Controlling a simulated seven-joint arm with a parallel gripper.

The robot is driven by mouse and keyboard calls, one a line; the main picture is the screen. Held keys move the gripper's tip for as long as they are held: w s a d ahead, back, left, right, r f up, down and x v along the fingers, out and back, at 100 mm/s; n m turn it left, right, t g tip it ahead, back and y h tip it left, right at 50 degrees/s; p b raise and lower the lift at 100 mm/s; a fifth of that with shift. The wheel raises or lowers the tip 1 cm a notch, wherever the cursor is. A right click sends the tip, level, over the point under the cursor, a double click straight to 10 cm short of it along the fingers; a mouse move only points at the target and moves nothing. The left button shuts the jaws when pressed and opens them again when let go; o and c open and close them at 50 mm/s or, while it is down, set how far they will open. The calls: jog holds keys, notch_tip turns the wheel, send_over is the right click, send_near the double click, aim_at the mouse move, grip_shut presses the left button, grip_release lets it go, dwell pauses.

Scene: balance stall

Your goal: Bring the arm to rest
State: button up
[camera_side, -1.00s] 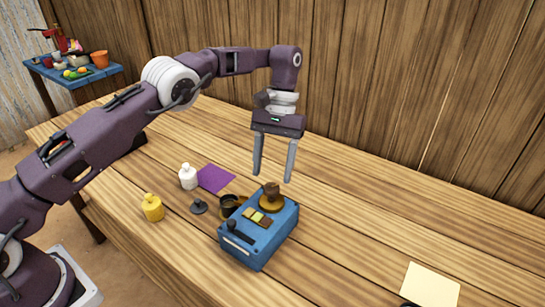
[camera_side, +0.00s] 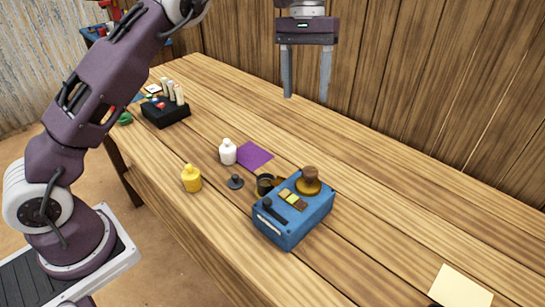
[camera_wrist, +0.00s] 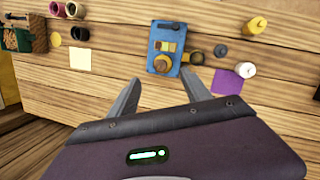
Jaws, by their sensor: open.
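My gripper (camera_side: 305,92) is raised high above the far side of the table, its two fingers apart with nothing between them. In the wrist view my gripper (camera_wrist: 167,90) also shows open and empty. Below it on the table stands the blue balance box (camera_side: 281,233), which bears a brown-and-gold knob-like piece (camera_side: 310,178) and a row of small coloured blocks (camera_side: 292,198). The blue box also shows in the wrist view (camera_wrist: 165,31). My gripper is well apart from everything on the table.
A white bottle (camera_side: 228,154), yellow bottle (camera_side: 191,180), purple square (camera_side: 254,156), dark cup (camera_side: 266,186) and grey knobbed weight (camera_side: 235,182) stand near the box. A black tray (camera_side: 167,115) with small items is at the far left. A cream sheet (camera_side: 461,288) lies at front right.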

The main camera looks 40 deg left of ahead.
jog(key=s+a+r+t, duration=0.4)
jog(key=s+r, duration=0.6)
jog(key=s, duration=0.3)
jog(key=s+f+m+t+y, duration=0.1)
jog(key=s+f, duration=0.3)
jog(key=s, duration=0.5)
jog(key=s+a+f+m+t+y, duration=0.1)
jog(key=s+f+m+t, duration=0.1)
jog(key=s, duration=0.8)
notch_tip(320, 180, down, 2)
jog(key=shift+a+f+m+t, duration=0.2)
jog(key=shift+m+t, duration=0.1)
jog(key=shift+m, duration=0.2)
